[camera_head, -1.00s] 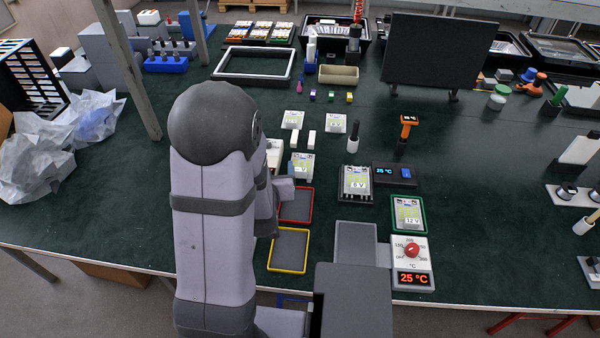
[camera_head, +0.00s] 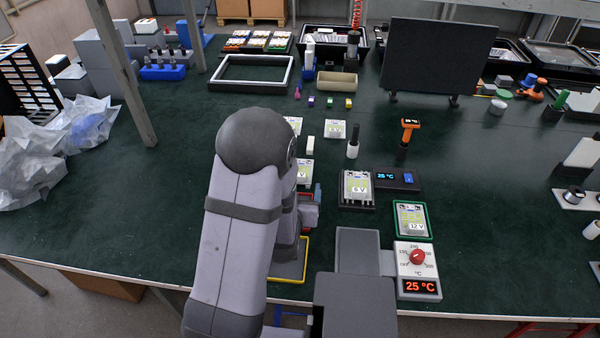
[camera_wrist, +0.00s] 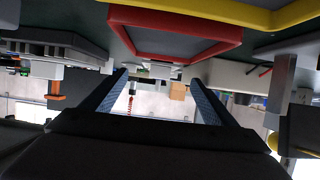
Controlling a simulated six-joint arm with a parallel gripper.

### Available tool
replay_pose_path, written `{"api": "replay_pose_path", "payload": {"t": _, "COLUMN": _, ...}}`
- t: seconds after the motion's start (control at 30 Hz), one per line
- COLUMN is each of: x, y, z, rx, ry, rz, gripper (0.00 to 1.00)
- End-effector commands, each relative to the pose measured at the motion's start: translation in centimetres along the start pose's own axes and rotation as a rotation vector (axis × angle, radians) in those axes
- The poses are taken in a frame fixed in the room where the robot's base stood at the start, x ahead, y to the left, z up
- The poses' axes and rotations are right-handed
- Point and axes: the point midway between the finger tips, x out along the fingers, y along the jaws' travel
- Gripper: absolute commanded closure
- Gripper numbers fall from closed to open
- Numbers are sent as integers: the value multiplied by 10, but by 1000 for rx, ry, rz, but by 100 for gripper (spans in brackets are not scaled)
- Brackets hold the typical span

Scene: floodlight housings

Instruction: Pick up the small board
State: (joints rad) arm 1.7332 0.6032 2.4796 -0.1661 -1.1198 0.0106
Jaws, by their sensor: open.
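Several small pale boards with yellow-green labels lie on the green table; I cannot tell which one is the small board. One board marked 6 V (camera_head: 357,185) sits in a black holder. One marked 12 V (camera_head: 410,219) lies in a green-rimmed tray. Another board (camera_head: 304,172) shows just right of my arm, partly hidden. One more (camera_head: 335,129) lies farther back, and one (camera_head: 295,123) is partly behind my arm. My gripper (camera_wrist: 158,78) is open with nothing between its fingers in the wrist view.
A red-rimmed tray (camera_wrist: 150,18) and a yellow-rimmed tray (camera_wrist: 270,17) are close in the wrist view; the yellow one (camera_head: 287,279) is partly covered by my arm in the head view. A dial unit (camera_head: 417,257) stands front right. A dark panel (camera_head: 438,58) stands behind.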

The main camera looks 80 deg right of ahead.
Motion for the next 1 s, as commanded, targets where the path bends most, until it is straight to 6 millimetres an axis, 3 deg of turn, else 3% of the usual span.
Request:
{"api": "replay_pose_path", "payload": {"t": 0.17, "x": 8, "y": 0, "z": -1, "rx": 0, "ry": 0, "rz": -1, "gripper": 20}}
{"api": "replay_pose_path", "payload": {"t": 0.53, "x": 47, "y": -1, "z": -2, "rx": 0, "ry": 1, "rz": 0, "gripper": 20}}
{"api": "replay_pose_path", "payload": {"t": 0.87, "x": 52, "y": 0, "z": -1, "rx": 0, "ry": 0, "rz": 0, "gripper": 20}}
{"api": "replay_pose_path", "payload": {"t": 1.0, "x": 52, "y": 0, "z": -1, "rx": 0, "ry": 0, "rz": 0, "gripper": 48}}
